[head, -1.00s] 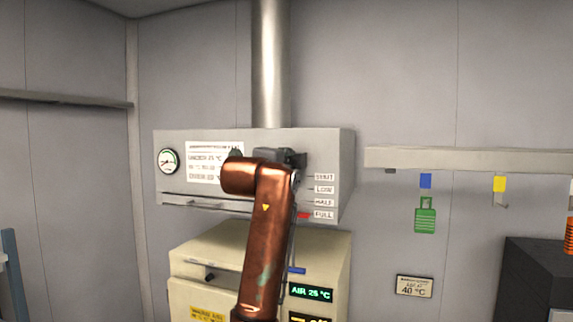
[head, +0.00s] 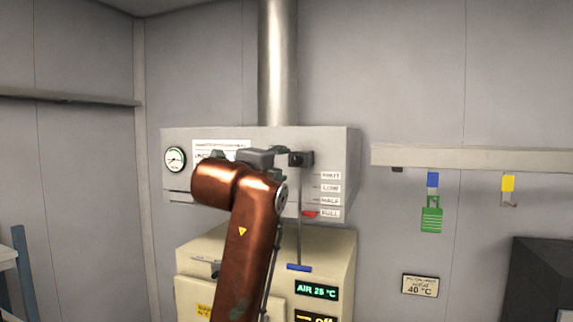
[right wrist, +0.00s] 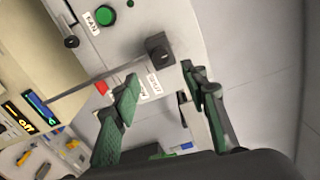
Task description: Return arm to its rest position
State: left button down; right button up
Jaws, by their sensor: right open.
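My right arm reaches up in front of the hood (head: 345,150) in the head view. Its open, empty right gripper (head: 282,152) is near the black block (head: 303,159) at the top of a thin vertical rod (head: 300,235). The rod has a blue end (head: 298,268) at its bottom. In the right wrist view, the green-padded fingers of the gripper (right wrist: 160,78) are spread, with the black block (right wrist: 160,47) beyond their tips. The gap between them looks empty. My left gripper is not in view.
A cream cabinet (head: 335,255) with lit displays stands below the hood. A metal duct (head: 278,70) rises above. A wall rail (head: 480,158) with a green tag (head: 431,218) and a dark cabinet (head: 540,280) are right. A red marker (head: 310,213) sits by FULL.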

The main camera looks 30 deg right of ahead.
jog(key=shift+v, duration=0.9)
jog(key=shift+d, duration=0.15)
